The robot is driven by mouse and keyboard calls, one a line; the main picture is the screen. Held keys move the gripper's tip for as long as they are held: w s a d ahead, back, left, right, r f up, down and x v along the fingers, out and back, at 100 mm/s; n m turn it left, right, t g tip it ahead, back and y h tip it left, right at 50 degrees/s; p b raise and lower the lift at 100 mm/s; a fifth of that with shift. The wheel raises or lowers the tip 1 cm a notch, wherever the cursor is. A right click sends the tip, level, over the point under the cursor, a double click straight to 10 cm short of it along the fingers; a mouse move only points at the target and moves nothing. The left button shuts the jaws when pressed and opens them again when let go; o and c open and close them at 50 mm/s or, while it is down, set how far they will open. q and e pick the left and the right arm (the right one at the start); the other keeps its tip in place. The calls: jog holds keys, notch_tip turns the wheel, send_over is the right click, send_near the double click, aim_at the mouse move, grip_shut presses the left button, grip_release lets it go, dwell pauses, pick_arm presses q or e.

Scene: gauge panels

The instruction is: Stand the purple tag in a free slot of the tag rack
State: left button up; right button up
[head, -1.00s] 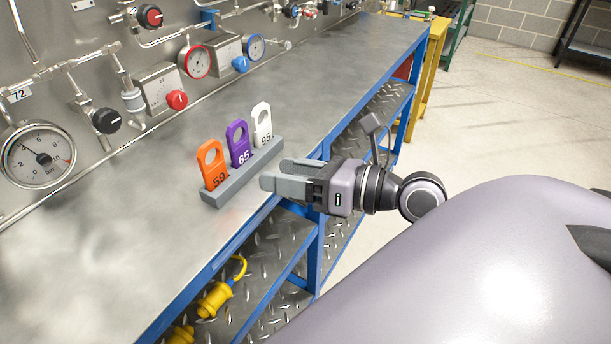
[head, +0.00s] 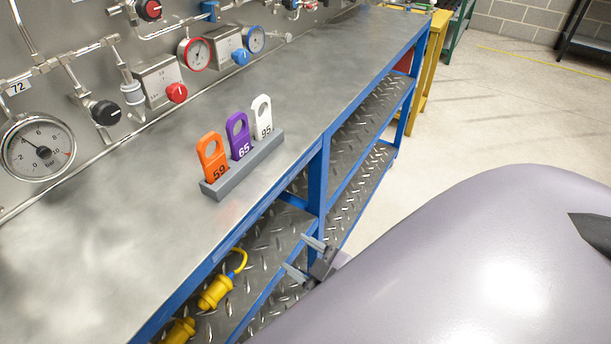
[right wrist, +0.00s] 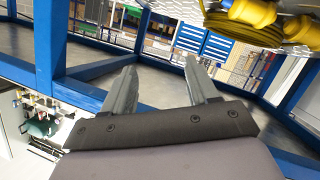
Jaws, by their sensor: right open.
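The purple tag (head: 238,137), marked 65, stands upright in the middle of the grey tag rack (head: 246,168) on the metal bench. An orange tag (head: 212,160), marked 59, stands to its left, and a white tag (head: 262,118), marked 95, to its right. My right gripper (head: 305,258) is low beside the bench's front edge, below the rack and apart from it, partly hidden by my own body. It is open and empty; its two fingers also show in the right wrist view (right wrist: 162,88). My left gripper is not in view.
Gauges and valves line the panel behind the bench (head: 110,235). Yellow fittings (head: 215,292) lie on the lower shelf, close to my right gripper. Blue frame posts (head: 318,185) stand at the bench front. The bench top around the rack is clear.

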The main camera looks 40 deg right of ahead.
jog(key=s+a+f+m+g+y, duration=0.1)
jog(key=s+a+f+m+g, duration=0.3)
jog(key=f, duration=0.5)
jog(key=shift+s, duration=1)
jog(key=shift+r, duration=0.1)
dwell(0.8)
